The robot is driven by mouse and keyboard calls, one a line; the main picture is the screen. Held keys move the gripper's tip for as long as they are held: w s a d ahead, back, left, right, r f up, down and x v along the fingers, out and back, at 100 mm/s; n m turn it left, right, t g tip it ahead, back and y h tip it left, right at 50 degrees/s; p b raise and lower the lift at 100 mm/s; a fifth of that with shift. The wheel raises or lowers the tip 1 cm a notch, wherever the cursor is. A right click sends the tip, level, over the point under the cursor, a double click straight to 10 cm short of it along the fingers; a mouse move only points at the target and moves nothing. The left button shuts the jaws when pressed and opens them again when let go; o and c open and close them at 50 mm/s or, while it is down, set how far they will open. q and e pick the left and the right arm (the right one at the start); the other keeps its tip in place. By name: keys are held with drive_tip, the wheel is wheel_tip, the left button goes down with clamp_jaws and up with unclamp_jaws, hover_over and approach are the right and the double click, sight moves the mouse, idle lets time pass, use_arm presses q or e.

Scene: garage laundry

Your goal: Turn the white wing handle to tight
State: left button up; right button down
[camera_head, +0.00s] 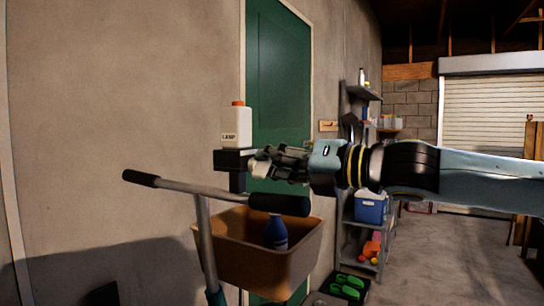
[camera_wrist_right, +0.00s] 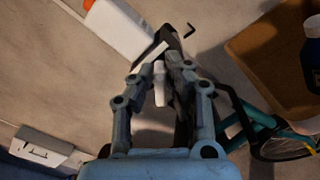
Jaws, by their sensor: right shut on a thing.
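The white wing handle (camera_wrist_right: 159,84) shows as a small pale piece between the fingers of my right gripper (camera_wrist_right: 162,72) in the right wrist view. The gripper is shut on it, and the fingers hide part of it. In the head view my right gripper (camera_head: 277,163) reaches in from the right at the dark bracket (camera_head: 232,159). A pale end, likely the handle, shows at its fingertips. The handle's exact angle cannot be told. My left gripper is not in view.
A white bottle (camera_head: 237,124) marked LAMP, with an orange cap, stands on the bracket. Just below are a bicycle handlebar (camera_head: 190,188) and a tan basket (camera_head: 240,250) holding a blue bottle (camera_head: 275,232). A grey shelf (camera_head: 362,207) stands behind; open floor lies right.

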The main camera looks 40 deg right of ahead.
drive_tip(key=m, duration=0.3)
drive_tip(key=m+p, duration=0.1)
drive_tip(key=m, duration=0.5)
drive_tip(key=shift+w+d+f+p, duration=0.1)
drive_tip(key=shift+d+f+p, duration=0.05)
drive_tip(key=shift+f+p, duration=0.2)
drive_tip(key=shift+m, duration=0.3)
drive_tip(key=c, duration=1.4)
unclamp_jaws()
drive_tip(key=shift+w+f, duration=0.1)
drive_tip(key=shift+o, duration=0.2)
